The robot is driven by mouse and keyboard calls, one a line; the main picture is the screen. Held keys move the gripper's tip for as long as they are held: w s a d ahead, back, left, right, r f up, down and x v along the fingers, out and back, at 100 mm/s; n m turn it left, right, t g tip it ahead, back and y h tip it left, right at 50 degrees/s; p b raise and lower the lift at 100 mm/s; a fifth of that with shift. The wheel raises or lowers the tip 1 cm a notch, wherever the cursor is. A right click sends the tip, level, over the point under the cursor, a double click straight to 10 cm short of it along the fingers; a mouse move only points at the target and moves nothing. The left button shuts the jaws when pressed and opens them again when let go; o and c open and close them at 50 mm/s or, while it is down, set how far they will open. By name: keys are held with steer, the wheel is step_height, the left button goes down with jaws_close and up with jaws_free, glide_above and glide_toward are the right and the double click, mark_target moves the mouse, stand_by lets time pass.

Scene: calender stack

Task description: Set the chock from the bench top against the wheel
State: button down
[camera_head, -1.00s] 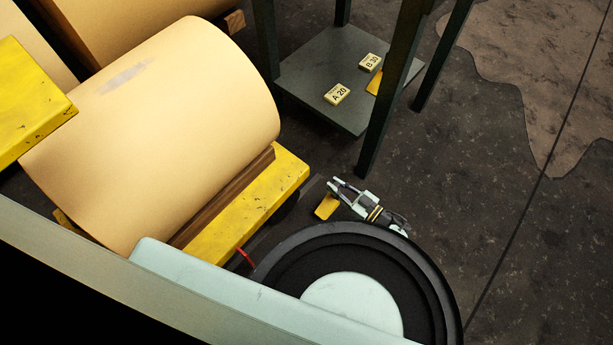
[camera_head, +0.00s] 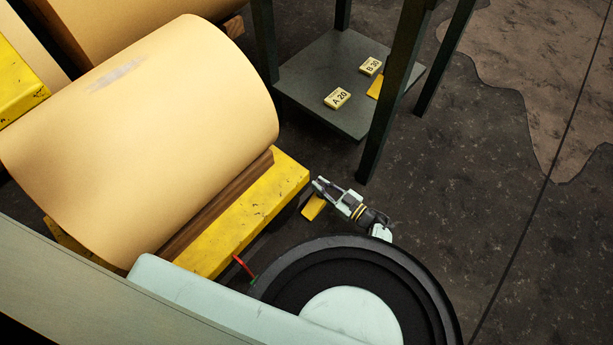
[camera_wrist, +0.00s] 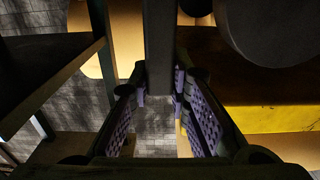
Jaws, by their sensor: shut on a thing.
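My gripper (camera_head: 318,187) is shut beside the near corner of the yellow cart, low over the dark floor. The chock (camera_head: 313,207), a small yellow piece, is held at its fingers. In the wrist view, the purple-padded fingers (camera_wrist: 176,95) stand on both sides of a dark upright bar; I cannot tell whether this bar is part of the chock. A dark rounded shape at the upper right of the wrist view, apparently the wheel (camera_wrist: 278,30), lies close to the fingers. In the head view the wheel is mostly hidden in shadow by the cart's corner. Contact between chock and wheel cannot be made out.
The yellow cart (camera_head: 262,203) carries a large tan roll (camera_head: 150,130) on wooden strips. A dark-legged stand (camera_head: 325,65) behind holds tags A 20 (camera_head: 337,98) and B 30 (camera_head: 370,66) and another yellow piece (camera_head: 376,87). Open floor (camera_head: 480,180) lies to the right.

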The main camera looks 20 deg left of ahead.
steer(key=f+b+x, duration=0.1)
steer(key=b+x, duration=0.1)
steer(key=x, duration=0.4)
steer(key=shift+w+a, duration=0.15)
steer(key=shift+a, duration=0.2)
stand_by(0.4)
steer(key=shift+f+b, duration=0.2)
steer(key=shift+b, duration=0.1)
steer(key=c, duration=1.5)
jaws_free()
steer(key=shift+r, duration=0.1)
steer(key=p+v, duration=0.2)
steer(key=v, duration=1)
